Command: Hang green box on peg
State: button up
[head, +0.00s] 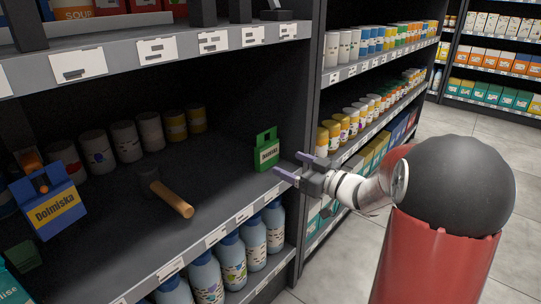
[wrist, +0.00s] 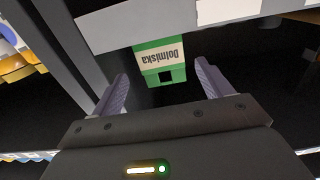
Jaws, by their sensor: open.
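The green box (head: 266,152), with a white label and a holed tab on top, stands on the dark shelf (head: 215,192) near its right end. In the wrist view the green box (wrist: 158,60) appears upside down, ahead of and between my fingers. My gripper (head: 291,165) is open and empty, just right of the box and apart from it; its fingers also show in the wrist view (wrist: 162,88). A peg (head: 172,198) with a light wooden shaft and dark base juts out at the shelf's middle. Nothing hangs on its visible shaft.
A blue Dolmiska box (head: 50,202) hangs at the left on an orange-tipped peg (head: 32,160). Several cans (head: 150,132) line the back of the shelf. Blue-capped bottles (head: 232,258) stand on the shelf below. A dark upright panel (head: 308,95) rises beside my gripper.

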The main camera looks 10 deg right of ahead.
aim_at(270, 153)
jog(key=b+x, duration=0.1)
jog(key=x, duration=1)
jog(key=shift+w+r, duration=0.1)
jog(key=shift+w, duration=0.05)
jog(key=c, duration=0.6)
jog(key=shift+r, duration=0.2)
jog(key=p+v, duration=0.1)
jog(key=v, duration=1.7)
